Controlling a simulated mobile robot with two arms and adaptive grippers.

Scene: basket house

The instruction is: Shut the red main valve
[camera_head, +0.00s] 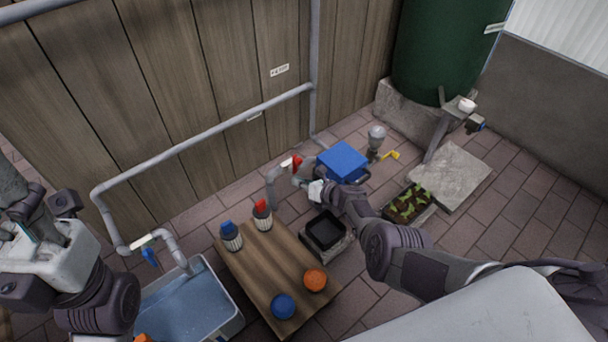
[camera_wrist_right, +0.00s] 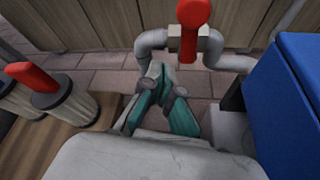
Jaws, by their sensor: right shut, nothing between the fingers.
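The red valve handle (camera_head: 297,162) sits on a grey pipe that bends down near the wooden wall. In the right wrist view the red handle (camera_wrist_right: 194,13) stands upright above a pale valve body (camera_wrist_right: 188,43), cut off by the top edge. My right gripper (camera_head: 304,181) is shut and empty, close to the valve. In the wrist view its teal-padded fingers (camera_wrist_right: 160,85) are just below and left of the valve body; whether they touch the pipe I cannot tell.
A wooden table (camera_head: 255,275) holds red- and blue-topped canisters and two round objects. A water-filled basin (camera_head: 190,310) stands under a blue-handled tap (camera_head: 150,257). A blue box (camera_head: 343,160) is right of the valve. A black tray (camera_head: 325,232) and a planter (camera_head: 408,205) are nearby.

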